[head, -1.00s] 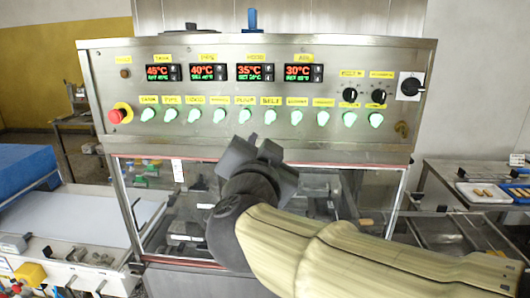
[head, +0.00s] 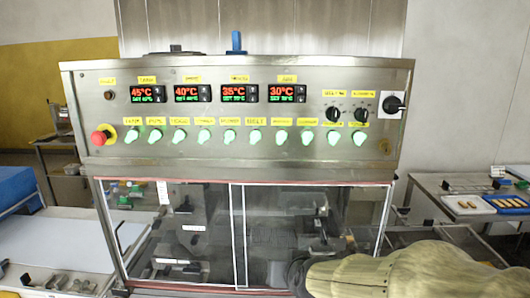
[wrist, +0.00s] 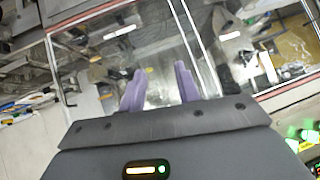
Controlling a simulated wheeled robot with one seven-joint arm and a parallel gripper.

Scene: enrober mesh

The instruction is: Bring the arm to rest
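My gripper (wrist: 160,88) shows in the wrist view with its two purple fingers apart and nothing between them. Its fingers point toward the glass front of the enrober machine. In the head view my arm, in a pale yellow sleeve, is at the lower right, and the gripper itself cannot be made out there. The machine's control panel (head: 230,160) stands above the glass window (head: 290,225), with lit temperature displays, a row of green-lit switches and a red stop button (head: 101,135).
A table at the right holds a white tray (head: 449,204) and a blue tray (head: 527,210) with bar-shaped pieces. A white belt surface (head: 60,236) lies at the left, with a blue block (head: 15,187) behind it. The glass front is close to my arm.

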